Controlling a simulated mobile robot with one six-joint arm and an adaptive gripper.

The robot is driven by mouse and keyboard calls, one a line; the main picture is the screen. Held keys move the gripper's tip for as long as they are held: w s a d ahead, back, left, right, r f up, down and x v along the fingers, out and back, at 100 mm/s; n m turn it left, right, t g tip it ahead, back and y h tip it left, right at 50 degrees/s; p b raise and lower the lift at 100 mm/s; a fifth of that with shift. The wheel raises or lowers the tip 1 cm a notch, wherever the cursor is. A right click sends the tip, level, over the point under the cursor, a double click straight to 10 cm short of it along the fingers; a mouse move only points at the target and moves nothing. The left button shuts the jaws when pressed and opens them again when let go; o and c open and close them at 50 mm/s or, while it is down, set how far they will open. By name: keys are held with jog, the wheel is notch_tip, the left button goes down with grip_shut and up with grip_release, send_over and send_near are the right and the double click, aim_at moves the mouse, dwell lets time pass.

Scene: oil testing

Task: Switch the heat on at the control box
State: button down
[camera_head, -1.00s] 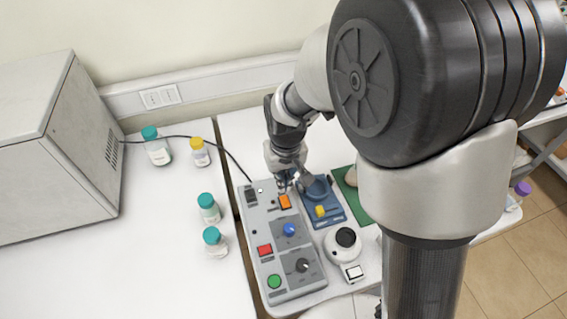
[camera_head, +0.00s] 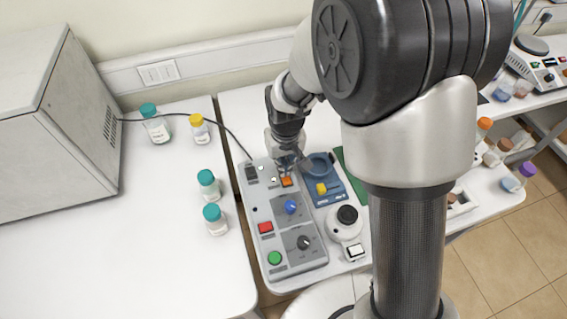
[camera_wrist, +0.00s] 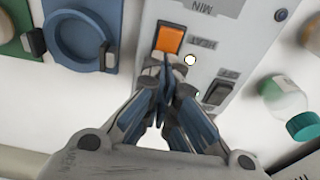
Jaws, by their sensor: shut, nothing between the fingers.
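The grey control box (camera_head: 260,203) lies on the white table under my arm. Its orange HEAT button (camera_head: 286,182) is at the far end and also shows large in the wrist view (camera_wrist: 170,38). My gripper (camera_head: 288,171) is shut and empty, pointing down. In the wrist view its fingertips (camera_wrist: 167,66) come together right by the button's near edge; I cannot tell whether they touch it. A pale round lamp (camera_wrist: 190,60) beside the HEAT label looks bright. A black rocker switch (camera_wrist: 219,92) sits near the OFF label, with a small green light beside it.
A blue device (camera_head: 333,190) with a round recess stands close to the box's right. A white round device (camera_head: 346,222) is nearer. Bottles with teal lids (camera_head: 208,184) stand left of the box. A large grey cabinet (camera_head: 55,140) fills the left.

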jog(key=shift+s, duration=0.1)
jog(key=shift+r+p, duration=0.65)
jog(key=shift+r, duration=0.1)
notch_tip(320, 180, up, 14)
jog(key=w+p, duration=0.1)
jog(key=p, duration=0.4)
jog(key=shift+w+a+p, duration=0.25)
jog(key=shift+w+p, duration=0.05)
jog(key=shift+w, duration=0.05)
